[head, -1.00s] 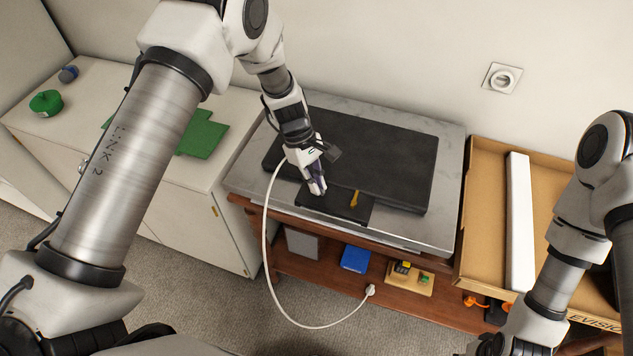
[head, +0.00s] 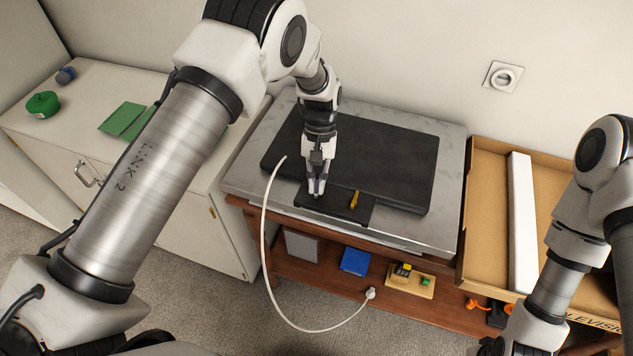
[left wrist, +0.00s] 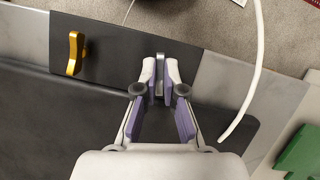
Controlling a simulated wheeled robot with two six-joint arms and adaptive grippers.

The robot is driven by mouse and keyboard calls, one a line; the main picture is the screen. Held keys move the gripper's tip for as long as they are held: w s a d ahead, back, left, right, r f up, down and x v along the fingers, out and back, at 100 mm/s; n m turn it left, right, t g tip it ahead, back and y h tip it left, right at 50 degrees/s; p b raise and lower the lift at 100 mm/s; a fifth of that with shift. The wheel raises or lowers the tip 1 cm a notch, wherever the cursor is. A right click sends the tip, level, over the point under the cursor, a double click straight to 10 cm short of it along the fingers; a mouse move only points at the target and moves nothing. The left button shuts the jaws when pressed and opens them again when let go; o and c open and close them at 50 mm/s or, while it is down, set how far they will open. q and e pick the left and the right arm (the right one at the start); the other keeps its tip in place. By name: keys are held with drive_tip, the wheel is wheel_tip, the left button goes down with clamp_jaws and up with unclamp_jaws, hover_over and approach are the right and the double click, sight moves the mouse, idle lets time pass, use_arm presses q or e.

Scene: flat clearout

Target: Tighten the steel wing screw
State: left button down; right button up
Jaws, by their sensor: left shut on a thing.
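The steel wing screw (left wrist: 159,88) is a small grey piece between the fingertips of my left gripper (head: 317,194). In the left wrist view the two fingertips (left wrist: 160,76) are close together, one on each side of it, and partly hide it. It stands on a black plate (head: 340,209) at the front edge of a large flat black panel (head: 385,160). A yellow wing screw (head: 354,199) stands on the same plate, to the right in the head view. My right gripper is not visible; only its arm shows at the right.
The panel lies on a grey-topped wooden stand (head: 450,190). A white cable (head: 265,245) hangs in a loop in front. A cardboard box (head: 485,200) with a long white piece (head: 521,220) stands at right. A white cabinet (head: 70,110) is at left.

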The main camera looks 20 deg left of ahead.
use_arm(q)
drive_tip(key=shift+f+m+y, duration=0.1)
drive_tip(key=shift+m+y, duration=0.4)
drive_tip(key=shift+m, duration=0.7)
drive_tip(key=c, duration=1.4)
unclamp_jaws()
drive_tip(key=shift+o, duration=0.6)
drive_tip(key=shift+w, duration=0.1)
drive_tip(key=v, duration=1.2)
drive_tip(key=shift+d+f, duration=0.1)
